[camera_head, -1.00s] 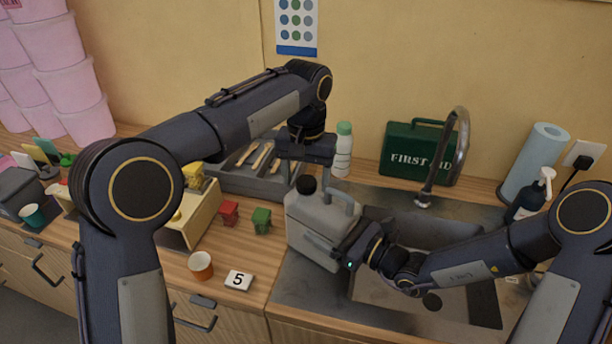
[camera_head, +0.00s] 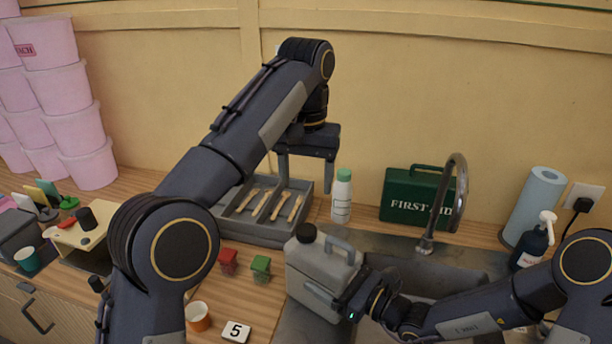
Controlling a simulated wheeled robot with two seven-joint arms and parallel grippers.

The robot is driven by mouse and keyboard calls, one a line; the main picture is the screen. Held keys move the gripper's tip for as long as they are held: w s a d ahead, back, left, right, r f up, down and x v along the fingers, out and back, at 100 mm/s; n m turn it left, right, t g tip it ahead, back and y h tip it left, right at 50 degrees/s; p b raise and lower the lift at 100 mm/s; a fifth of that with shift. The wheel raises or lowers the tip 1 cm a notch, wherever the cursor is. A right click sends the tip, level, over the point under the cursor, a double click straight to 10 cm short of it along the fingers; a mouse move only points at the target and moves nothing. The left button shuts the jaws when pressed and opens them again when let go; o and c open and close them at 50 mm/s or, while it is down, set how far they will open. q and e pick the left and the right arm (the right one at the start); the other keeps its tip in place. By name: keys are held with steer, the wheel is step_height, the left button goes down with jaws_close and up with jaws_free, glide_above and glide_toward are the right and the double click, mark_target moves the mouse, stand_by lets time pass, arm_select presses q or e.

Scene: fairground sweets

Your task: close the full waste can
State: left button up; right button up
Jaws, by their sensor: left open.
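The waste can, a grey jerrycan (camera_head: 318,278), stands upright at the left edge of the sink. A black cap (camera_head: 306,232) sits on its neck; I cannot tell how tight it is. My left gripper (camera_head: 306,178) is open and empty, its fingers pointing down. In the picture it is above the cap, in front of the wall and over the cutlery tray.
A grey cutlery tray (camera_head: 240,228), white bottle (camera_head: 341,197) and green first aid case (camera_head: 410,201) stand behind. Red (camera_head: 228,262) and green (camera_head: 261,268) small blocks, an orange cup (camera_head: 198,316) and a number 5 card (camera_head: 236,331) lie left. The tap (camera_head: 456,200) arches over the sink.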

steer(key=o, duration=1.8)
steer(key=b+v, duration=0.1)
steer(key=v, duration=0.5)
steer(key=shift+s+d, duration=0.15)
steer(key=shift+d, duration=0.15)
steer(key=shift+s+d, duration=0.35)
steer(key=shift+d, duration=0.15)
